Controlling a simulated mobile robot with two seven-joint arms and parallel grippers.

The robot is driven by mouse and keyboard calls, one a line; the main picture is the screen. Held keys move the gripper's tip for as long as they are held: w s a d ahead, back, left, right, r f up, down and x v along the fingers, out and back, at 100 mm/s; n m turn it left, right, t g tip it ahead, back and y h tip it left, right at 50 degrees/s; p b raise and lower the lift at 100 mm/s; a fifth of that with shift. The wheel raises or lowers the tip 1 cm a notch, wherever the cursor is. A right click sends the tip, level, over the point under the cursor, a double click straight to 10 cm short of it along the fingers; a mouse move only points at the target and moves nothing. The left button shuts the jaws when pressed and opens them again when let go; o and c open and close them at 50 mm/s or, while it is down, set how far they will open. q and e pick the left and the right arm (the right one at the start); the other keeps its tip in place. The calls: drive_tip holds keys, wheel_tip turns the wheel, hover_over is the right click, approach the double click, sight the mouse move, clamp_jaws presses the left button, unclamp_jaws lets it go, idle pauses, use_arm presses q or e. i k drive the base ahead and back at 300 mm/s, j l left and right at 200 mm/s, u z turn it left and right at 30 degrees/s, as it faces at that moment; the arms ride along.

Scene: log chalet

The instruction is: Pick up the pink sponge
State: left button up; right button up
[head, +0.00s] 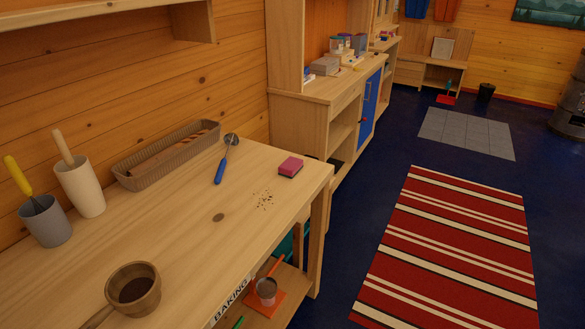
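The pink sponge (291,166) lies flat on the wooden table (190,241), near its far right corner. Its top is pink and its lower edge looks dark. Nothing touches it. Neither of my grippers shows in the head view.
A blue-handled tool (226,160) and a woven basket (168,156) lie left of the sponge. A wooden pan (133,289), a grey cup (46,222) and a cream cup (80,189) stand nearer. Blue floor and a striped rug (453,245) lie right of the table.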

sight(290, 168)
drive_tip(key=i+l, duration=0.2)
drive_tip(key=l, duration=0.15)
drive_tip(key=i+l, duration=0.45)
drive_tip(key=l, duration=0.3)
